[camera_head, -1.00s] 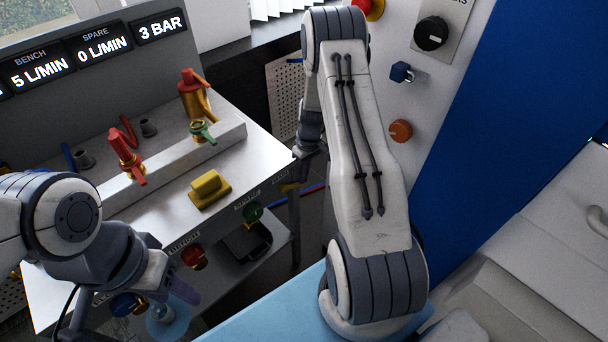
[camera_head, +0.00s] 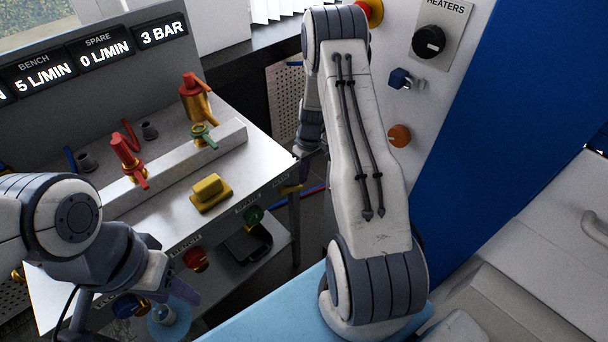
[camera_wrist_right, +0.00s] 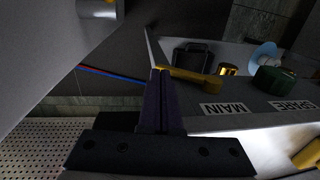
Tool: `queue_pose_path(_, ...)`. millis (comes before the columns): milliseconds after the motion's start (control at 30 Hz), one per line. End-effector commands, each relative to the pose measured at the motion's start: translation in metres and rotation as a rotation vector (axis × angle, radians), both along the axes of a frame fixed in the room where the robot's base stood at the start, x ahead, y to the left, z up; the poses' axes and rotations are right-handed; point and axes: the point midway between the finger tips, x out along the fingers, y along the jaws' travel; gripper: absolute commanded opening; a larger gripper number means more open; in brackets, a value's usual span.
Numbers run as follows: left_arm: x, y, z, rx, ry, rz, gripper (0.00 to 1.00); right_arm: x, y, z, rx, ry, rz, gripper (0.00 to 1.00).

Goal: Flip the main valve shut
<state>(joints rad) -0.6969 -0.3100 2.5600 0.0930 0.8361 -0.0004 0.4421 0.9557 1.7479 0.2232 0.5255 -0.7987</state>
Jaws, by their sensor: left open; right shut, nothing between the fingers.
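The main valve's yellow lever (camera_wrist_right: 190,79) shows in the right wrist view above the upside-down MAIN label (camera_wrist_right: 224,107), on the front of the bench. It lies roughly along the bench edge, its free end toward the left. My right gripper (camera_wrist_right: 160,73) is shut and empty, its purple fingertips at or very near that free end; I cannot tell whether they touch. My left gripper (camera_head: 180,292) is open, low in front of the bench at the left.
Red-handled valves (camera_head: 126,155) and a green-handled valve (camera_head: 203,134) stand on the bench, with a yellow block (camera_head: 210,192). Displays (camera_head: 100,47) behind read 5 L/MIN, 0 L/MIN and 3 BAR. Red and green knobs (camera_head: 196,259) sit below the edge. A wall panel with knobs (camera_head: 428,42) stands right.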

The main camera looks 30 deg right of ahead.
Motion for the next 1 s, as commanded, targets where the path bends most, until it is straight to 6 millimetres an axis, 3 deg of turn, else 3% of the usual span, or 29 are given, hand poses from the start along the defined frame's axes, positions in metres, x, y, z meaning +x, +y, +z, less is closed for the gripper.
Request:
queue_pose_path(167,0.000,0.000,0.000,0.000,0.000,0.000,0.50,0.001,-0.002,0.011,-0.001,-0.002,0.000,0.00)
queue_pose_path(533,0.000,0.000,0.002,0.000,0.000,0.000,0.50,0.002,-0.009,0.067,-0.001,-0.002,0.000,0.00)
queue_pose_path(1000,0.000,0.000,0.002,0.000,0.000,0.000,0.50,0.002,-0.009,0.075,-0.001,0.000,0.001,0.00)
